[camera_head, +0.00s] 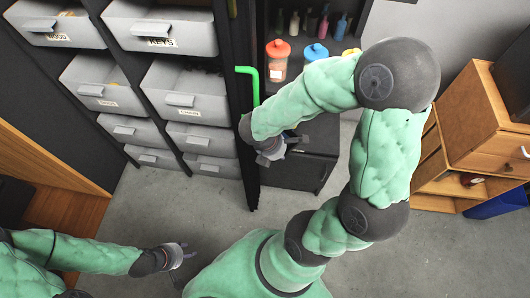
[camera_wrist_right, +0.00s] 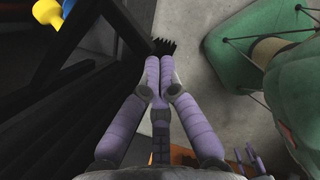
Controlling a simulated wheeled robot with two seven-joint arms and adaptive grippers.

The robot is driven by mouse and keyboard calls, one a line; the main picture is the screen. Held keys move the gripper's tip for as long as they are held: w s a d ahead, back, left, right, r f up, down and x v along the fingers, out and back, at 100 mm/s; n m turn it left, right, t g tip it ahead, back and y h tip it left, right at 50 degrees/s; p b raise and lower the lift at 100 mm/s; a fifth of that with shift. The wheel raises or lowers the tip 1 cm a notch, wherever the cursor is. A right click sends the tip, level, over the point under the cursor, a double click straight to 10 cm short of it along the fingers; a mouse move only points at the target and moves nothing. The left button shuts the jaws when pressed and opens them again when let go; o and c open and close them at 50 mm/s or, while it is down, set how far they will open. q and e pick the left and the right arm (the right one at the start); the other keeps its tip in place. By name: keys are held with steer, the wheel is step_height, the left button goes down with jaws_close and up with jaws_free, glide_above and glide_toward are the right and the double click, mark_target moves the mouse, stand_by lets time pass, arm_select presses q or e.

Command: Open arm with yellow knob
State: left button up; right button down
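No arm with a yellow knob can be made out for certain. A small yellow thing (camera_head: 350,52) shows beside the upper part of my right arm in the head view, mostly hidden. A rounded yellow thing (camera_wrist_right: 43,17) is at the top left of the right wrist view. My right gripper (camera_wrist_right: 159,60) has its purple fingertips together with nothing visible between them. In the head view it is partly hidden beside the dark cabinet. My left gripper (camera_head: 180,255) is low at the left, fingers spread and empty, over the floor.
A green upright handle (camera_head: 254,82) is on the dark cabinet edge close to my right forearm. Labelled grey drawers (camera_head: 160,30) stand at the left. Jars with red (camera_head: 278,48) and blue lids (camera_head: 316,52) are on a shelf. A wooden cabinet (camera_head: 470,120) stands at the right. Grey floor is free between.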

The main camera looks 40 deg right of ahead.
mark_target(289, 151)
arm_select(q)
steer(key=shift+r, duration=0.2)
arm_select(e)
steer(key=shift+s+d, duration=0.3)
steer(key=shift+d, duration=0.55)
steer(key=shift+s+d, duration=0.3)
steer(key=shift+d, duration=0.5)
steer(key=shift+a, duration=0.1)
